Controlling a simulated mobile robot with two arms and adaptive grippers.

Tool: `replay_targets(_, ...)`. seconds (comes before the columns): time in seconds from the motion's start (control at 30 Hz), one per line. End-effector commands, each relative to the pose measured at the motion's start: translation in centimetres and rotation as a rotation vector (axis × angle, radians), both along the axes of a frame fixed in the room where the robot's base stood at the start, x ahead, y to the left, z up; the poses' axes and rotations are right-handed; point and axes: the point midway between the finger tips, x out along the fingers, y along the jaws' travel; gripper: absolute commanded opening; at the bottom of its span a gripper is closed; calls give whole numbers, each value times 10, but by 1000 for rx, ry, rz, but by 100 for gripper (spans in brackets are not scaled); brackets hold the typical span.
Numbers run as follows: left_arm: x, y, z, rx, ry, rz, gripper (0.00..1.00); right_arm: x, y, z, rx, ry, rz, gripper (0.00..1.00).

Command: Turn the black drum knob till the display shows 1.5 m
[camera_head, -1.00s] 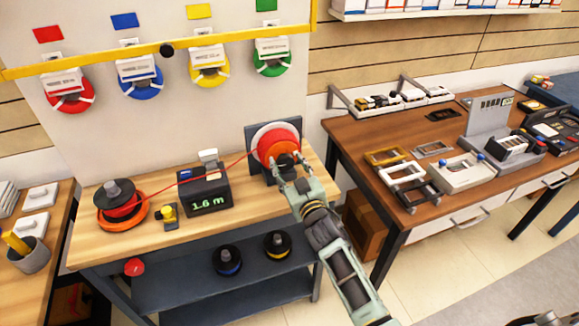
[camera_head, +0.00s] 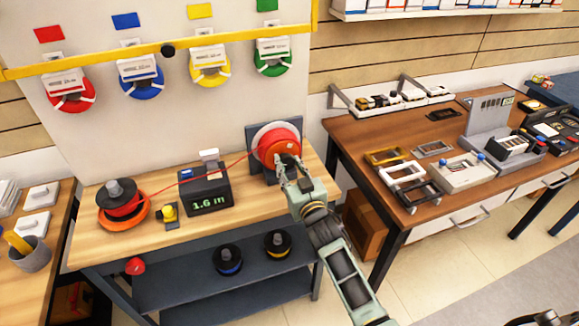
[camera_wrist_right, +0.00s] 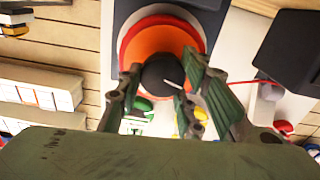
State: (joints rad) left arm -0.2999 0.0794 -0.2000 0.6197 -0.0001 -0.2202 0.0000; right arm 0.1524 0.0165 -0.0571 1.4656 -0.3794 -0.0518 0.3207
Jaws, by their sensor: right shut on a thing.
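The red-orange drum (camera_head: 270,137) stands upright on its stand at the right end of the wooden bench. Its black knob (camera_wrist_right: 162,74) shows at the drum's centre in the right wrist view, with a white mark on its edge. My right gripper (camera_head: 287,163) is shut on the knob, one finger on each side; in the head view the gripper mostly hides the knob. The wrist view shows the fingers (camera_wrist_right: 165,78) too. The black meter box (camera_head: 206,188) has a green display (camera_head: 209,203) that reads 1.6 m. My left gripper is out of view.
A red line runs from the drum past the meter to a spool (camera_head: 122,198) at the left. A small yellow-topped device (camera_head: 169,214) sits beside the meter. A brown table (camera_head: 350,128) with several devices stands to the right. Spools lie on the shelf below.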

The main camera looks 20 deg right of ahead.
Motion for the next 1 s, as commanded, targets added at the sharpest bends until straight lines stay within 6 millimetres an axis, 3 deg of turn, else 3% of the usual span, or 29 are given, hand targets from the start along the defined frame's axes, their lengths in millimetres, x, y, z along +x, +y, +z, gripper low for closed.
replay_targets(0.1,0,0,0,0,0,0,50,1,-2,3,-2,-6,-1,8)
replay_targets(0.13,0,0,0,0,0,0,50,1,-2,4,-2,-7,-1,36)
replay_targets(0.3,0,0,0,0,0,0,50,1,-1,3,-2,-6,-1,50)
replay_targets(0.67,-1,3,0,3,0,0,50,-4,-1,0,-2,-1,-1,50)
replay_targets(0.77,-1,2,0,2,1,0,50,-15,-2,0,-3,0,-1,50)
replay_targets(1.0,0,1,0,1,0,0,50,-64,-3,0,-3,0,-1,50)
